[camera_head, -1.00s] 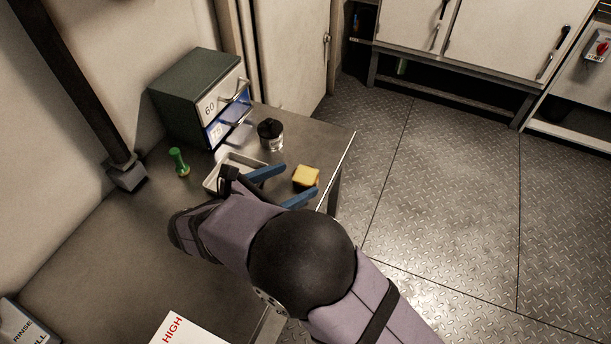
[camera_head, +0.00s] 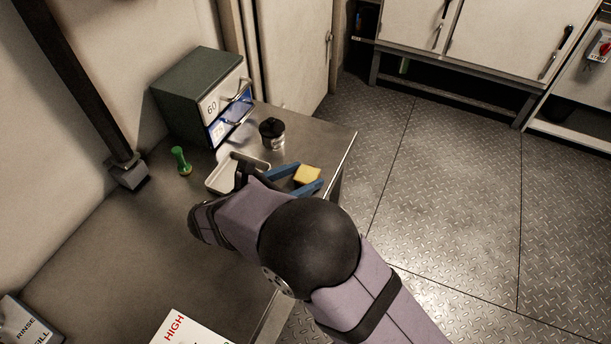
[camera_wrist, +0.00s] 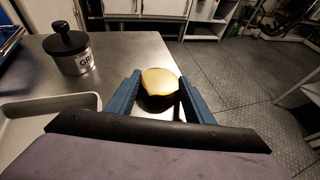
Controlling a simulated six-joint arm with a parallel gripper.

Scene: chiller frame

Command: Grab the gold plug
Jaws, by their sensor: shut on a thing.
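The gold plug (camera_head: 307,173) is a small yellow block with rounded edges near the right edge of the steel bench. It also shows in the wrist view (camera_wrist: 160,82), between the two blue fingers. My gripper (camera_head: 305,178) is shut on it, one finger on each side. In the wrist view the gripper (camera_wrist: 160,92) has the fingers to the left and right of the plug. The plug's underside is dark, and I cannot tell whether it touches the bench.
A pale tray (camera_head: 222,181) lies just left of the gripper. A black-lidded canister (camera_head: 272,134) stands behind it. A green-handled item (camera_head: 181,161) and a drawer cabinet (camera_head: 185,100) are farther left. The bench edge (camera_head: 345,160) is close on the right, with open floor beyond.

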